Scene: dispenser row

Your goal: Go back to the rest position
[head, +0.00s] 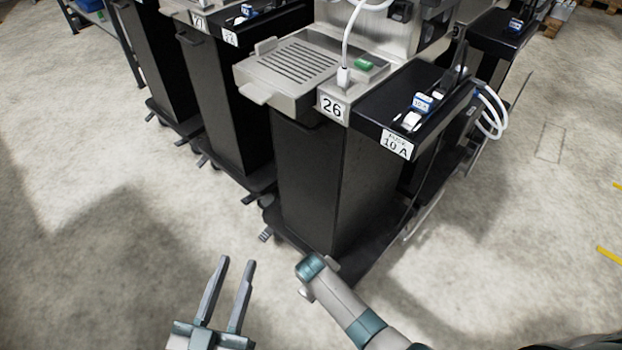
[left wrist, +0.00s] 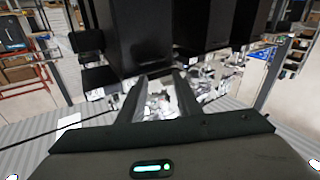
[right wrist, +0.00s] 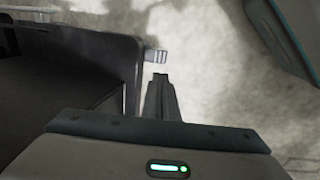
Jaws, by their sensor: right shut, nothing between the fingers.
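My left gripper (head: 237,262) is open and empty over the bare floor, at the lower left of the dispenser row in the head view. Its two parted fingers also show in the left wrist view (left wrist: 161,77), with black cabinets beyond. My right arm shows in the head view at the foot of the station marked 26 (head: 332,107); I cannot make out its fingers there. In the right wrist view my right gripper (right wrist: 160,77) is shut with nothing between its fingers, close to a dark cabinet base (right wrist: 85,55).
Station 26 has a slotted metal tray (head: 300,62) and a black side shelf labelled 10 A (head: 396,143), with a small blue-labelled item (head: 422,102) on it. More black cabinets (head: 225,100) stand to its left. The floor (head: 70,190) at left is clear.

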